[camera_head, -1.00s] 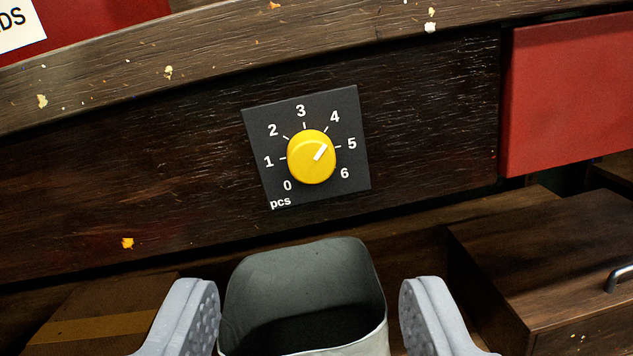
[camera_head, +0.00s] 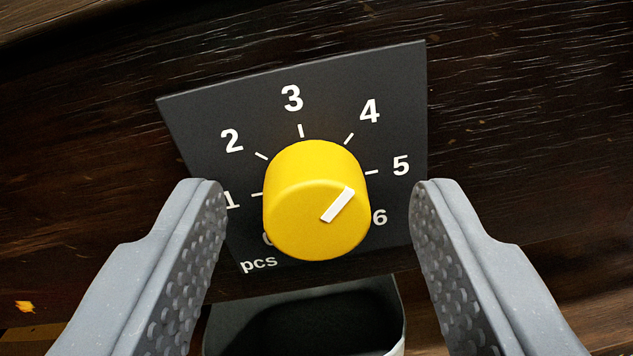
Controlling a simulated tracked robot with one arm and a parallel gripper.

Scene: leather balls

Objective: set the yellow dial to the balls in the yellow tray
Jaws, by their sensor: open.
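The yellow dial (camera_head: 312,215) sits on a black square plate (camera_head: 215,115) marked 0 to 6 and "pcs". Its white pointer line slants up and right, in a direction between the 4 and 5 ticks, seemingly closer to 4. The 0 is partly hidden behind the dial. My gripper (camera_head: 316,190) is open, with one grey finger on each side of the dial. Gaps show between both fingers and the dial, so I see no contact. The left finger partly covers the 1. The yellow tray and its balls are not in view.
The plate is mounted on a dark, worn wooden board (camera_head: 530,130). An open grey container (camera_head: 395,310) stands below the plate, between my fingers. A small orange fleck (camera_head: 25,307) is on the wood at lower left.

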